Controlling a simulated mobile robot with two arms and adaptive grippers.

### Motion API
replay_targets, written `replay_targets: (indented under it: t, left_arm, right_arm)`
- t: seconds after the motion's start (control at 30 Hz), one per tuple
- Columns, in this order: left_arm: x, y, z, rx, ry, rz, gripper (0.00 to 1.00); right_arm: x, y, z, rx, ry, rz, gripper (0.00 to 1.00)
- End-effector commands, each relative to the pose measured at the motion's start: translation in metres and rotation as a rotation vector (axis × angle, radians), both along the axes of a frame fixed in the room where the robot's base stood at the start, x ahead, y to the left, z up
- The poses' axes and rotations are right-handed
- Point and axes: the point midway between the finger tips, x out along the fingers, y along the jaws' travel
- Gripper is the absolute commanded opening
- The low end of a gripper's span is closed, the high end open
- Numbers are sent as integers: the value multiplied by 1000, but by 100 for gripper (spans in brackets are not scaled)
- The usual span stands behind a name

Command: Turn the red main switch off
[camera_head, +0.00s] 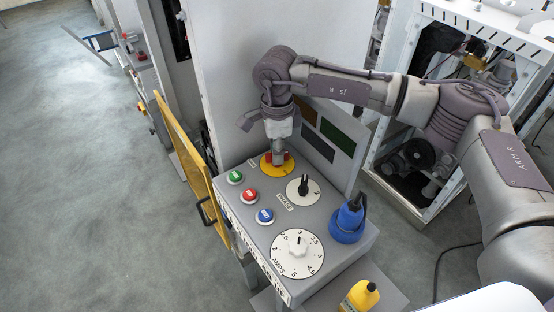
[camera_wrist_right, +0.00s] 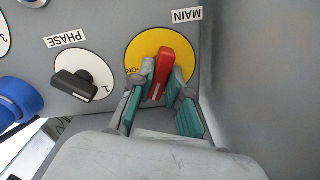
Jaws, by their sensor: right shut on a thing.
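The red main switch (camera_wrist_right: 160,72) is a red handle on a round yellow plate (camera_wrist_right: 137,45) labelled MAIN, seen in the right wrist view. The plate's "ON" mark shows at its lower left. The handle stands nearly upright in that view, leaning slightly. In the head view the yellow plate (camera_head: 268,170) is at the far end of the grey panel, with the handle mostly hidden by my gripper. My right gripper (camera_wrist_right: 160,94) has its fingers on both sides of the red handle and is shut on it. My left gripper is not in view.
The panel (camera_head: 228,203) also carries a black PHASE knob (camera_head: 303,186), green, red and blue buttons, and a white AMPS dial (camera_head: 297,252). A tall grey wall (camera_head: 222,80) rises close behind the switch.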

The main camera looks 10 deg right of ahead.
Motion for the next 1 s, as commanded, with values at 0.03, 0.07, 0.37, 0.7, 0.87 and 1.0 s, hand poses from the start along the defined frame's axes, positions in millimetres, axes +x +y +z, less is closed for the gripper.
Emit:
replay_targets:
  t: [0.03, 0.07, 0.37, 0.7, 0.87, 1.0]
  left_arm:
    - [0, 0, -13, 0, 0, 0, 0]
    - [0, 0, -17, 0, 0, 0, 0]
    - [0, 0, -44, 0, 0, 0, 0]
    - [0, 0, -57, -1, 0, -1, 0]
    - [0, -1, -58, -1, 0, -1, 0]
    - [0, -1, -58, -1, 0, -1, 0]
  right_arm:
    - [1, 0, -5, 1, -4, 39, 0]
    - [1, 0, -5, 2, -4, 64, 0]
    - [1, 0, -3, 1, -3, 292, 0]
    - [1, 0, 0, 0, -4, 434, 0]
    - [1, 0, 1, 0, -4, 457, 0]
    - [1, 0, 2, 1, -4, 462, 0]
